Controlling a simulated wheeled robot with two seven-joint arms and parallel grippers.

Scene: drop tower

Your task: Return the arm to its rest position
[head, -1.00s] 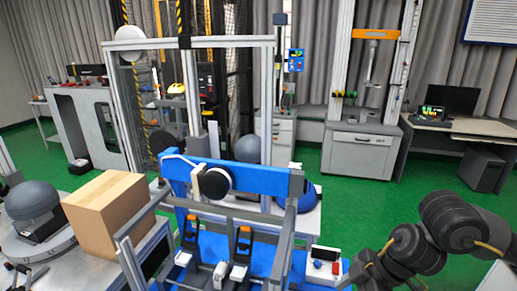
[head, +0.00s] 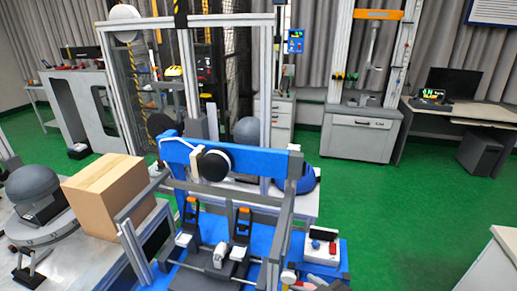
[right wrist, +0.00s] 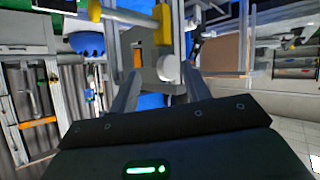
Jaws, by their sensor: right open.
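My right arm does not show clearly in the head view. In the right wrist view my right gripper (right wrist: 160,88) has its two grey fingers spread apart, with nothing seen held between them. Beyond the fingers, part of a grey and blue rig shows, with a yellow-ended bar (right wrist: 130,17) and a white round knob (right wrist: 168,69). My left gripper is not in either view.
A blue and grey test rig (head: 235,160) stands at the front centre, with a small white control box (head: 321,246) to its right. A cardboard box (head: 108,195) and a grey dome (head: 33,181) sit at left. Green floor (head: 400,220) is clear at right.

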